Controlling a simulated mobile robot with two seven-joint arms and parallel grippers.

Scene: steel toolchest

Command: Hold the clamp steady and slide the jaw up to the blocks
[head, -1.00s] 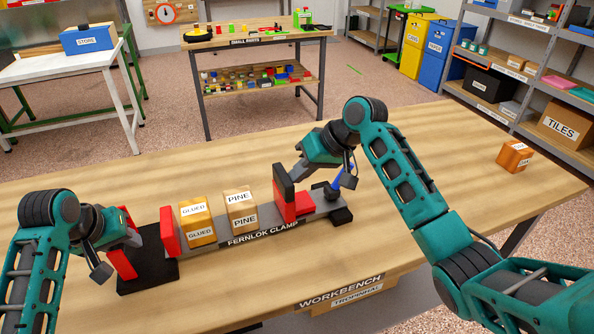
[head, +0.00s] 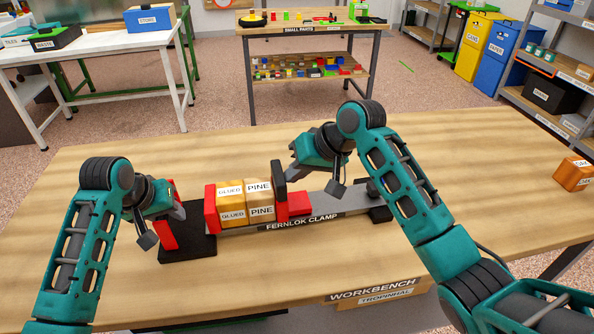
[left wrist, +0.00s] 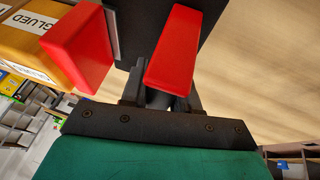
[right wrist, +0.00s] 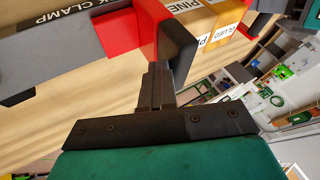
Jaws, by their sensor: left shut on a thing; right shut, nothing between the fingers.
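The Fernlok clamp (head: 318,219) lies along the workbench, its black base plate (head: 188,247) at the left. My left gripper (head: 171,214) is shut on the red handle (left wrist: 183,45) standing on that plate. The red fixed jaw (head: 211,209), the glued block (head: 232,215), the pine block (head: 260,213) and the sliding jaw (head: 280,187) stand in a row.
An orange block (head: 574,174) lies at the bench's right end. The bench behind and in front of the clamp is clear. A small parts table (head: 310,29), a white table (head: 95,61) and shelving stand beyond.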

